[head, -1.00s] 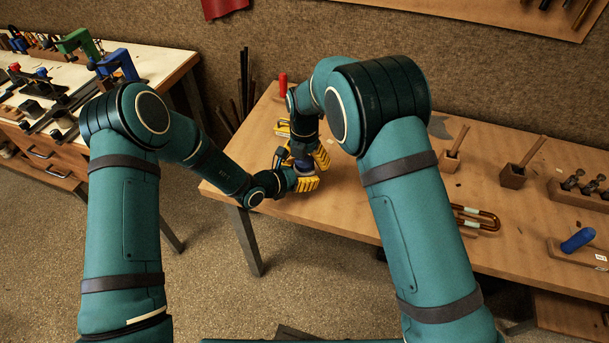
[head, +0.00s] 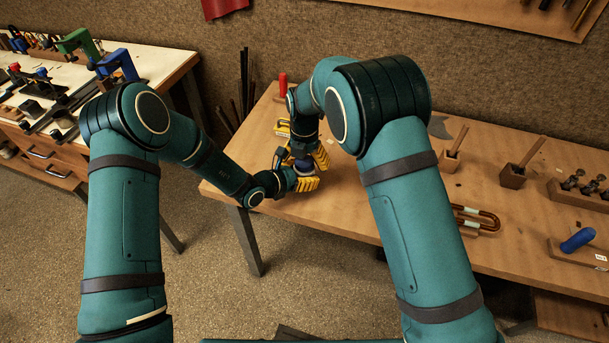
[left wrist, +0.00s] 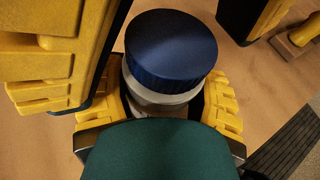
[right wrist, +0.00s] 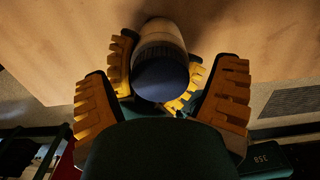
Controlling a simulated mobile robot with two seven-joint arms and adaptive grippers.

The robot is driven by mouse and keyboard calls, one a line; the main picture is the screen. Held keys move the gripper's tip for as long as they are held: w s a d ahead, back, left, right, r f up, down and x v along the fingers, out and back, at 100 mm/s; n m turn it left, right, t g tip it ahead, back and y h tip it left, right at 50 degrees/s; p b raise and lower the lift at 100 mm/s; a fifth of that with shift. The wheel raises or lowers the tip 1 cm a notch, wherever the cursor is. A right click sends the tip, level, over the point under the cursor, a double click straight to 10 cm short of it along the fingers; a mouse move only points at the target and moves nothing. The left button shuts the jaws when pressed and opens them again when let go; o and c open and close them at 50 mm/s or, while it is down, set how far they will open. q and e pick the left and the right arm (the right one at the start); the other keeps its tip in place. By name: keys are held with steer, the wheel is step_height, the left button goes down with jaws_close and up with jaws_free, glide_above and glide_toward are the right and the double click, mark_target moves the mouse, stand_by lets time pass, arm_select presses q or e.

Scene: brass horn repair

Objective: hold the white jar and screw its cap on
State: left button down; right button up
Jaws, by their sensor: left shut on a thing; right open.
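The white jar (left wrist: 165,107) stands upright between the yellow fingers of my left gripper (left wrist: 160,95), which is shut on it. The dark blue cap (left wrist: 171,48) sits on top of the jar, with a pale band of jar showing below it. I cannot tell how far the threads are engaged. My right gripper (right wrist: 162,92) is open, its fingers spread on both sides of the cap (right wrist: 160,78) with gaps showing. In the head view both grippers meet at the bench's left part, the left one (head: 305,182) low and the right one (head: 304,154) above it.
A red-handled tool (head: 283,84) stands behind. To the right are wooden blocks (head: 512,176), a bent brass tube (head: 478,218) and a blue-handled tool (head: 578,240). A second workbench (head: 165,62) stands at left.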

steer(key=shift+r, duration=2.3)
steer(key=shift+o, duration=1.2)
step_height(320, 180, up, 12)
arm_select(q)
jaws_free()
